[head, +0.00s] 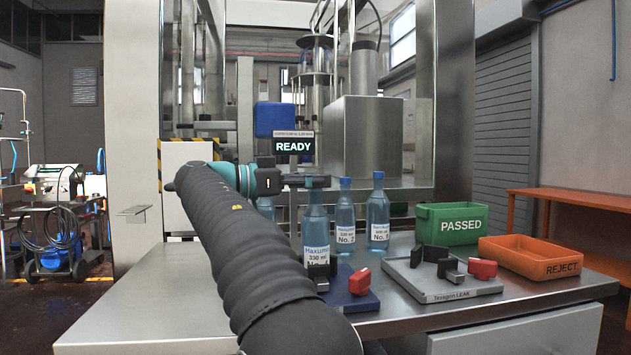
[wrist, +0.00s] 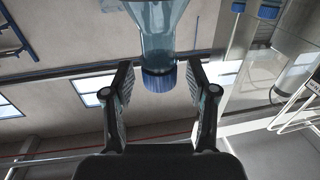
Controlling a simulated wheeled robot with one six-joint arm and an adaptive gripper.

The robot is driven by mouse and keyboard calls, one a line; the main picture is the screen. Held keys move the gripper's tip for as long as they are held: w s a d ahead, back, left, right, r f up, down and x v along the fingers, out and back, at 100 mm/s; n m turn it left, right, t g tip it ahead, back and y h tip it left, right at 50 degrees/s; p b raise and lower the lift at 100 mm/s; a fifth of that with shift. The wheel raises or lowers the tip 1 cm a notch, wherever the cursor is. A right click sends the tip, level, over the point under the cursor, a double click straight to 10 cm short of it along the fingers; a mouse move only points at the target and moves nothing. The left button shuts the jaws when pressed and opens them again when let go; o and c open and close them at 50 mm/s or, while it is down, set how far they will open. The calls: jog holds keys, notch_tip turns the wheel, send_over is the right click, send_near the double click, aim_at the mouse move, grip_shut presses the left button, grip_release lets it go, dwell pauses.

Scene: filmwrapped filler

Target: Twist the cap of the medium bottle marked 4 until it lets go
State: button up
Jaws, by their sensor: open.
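The bottle (head: 316,225) is clear blue, labelled 330 ml, with its number mostly hidden by a black clamp part in front. It stands upright on a dark blue clamp base (head: 365,302) with a red handle. My gripper (head: 308,182) is at the top of this bottle, and its dark fingers hide the cap in the head view. In the wrist view the picture is upside down, and the blue ribbed cap (wrist: 160,80) lies between my open fingertips (wrist: 158,78). A gap shows on each side of the cap.
Bottles No. 2 (head: 345,215) and No. 1 (head: 378,212) stand behind, to the right. A grey leak plate (head: 440,293) with a red-handled clamp lies to the right, before the green PASSED bin (head: 430,230) and orange REJECT bin (head: 515,263). The table's front left is clear.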

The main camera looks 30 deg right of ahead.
jog(key=shift+d, duration=0.25)
grip_shut()
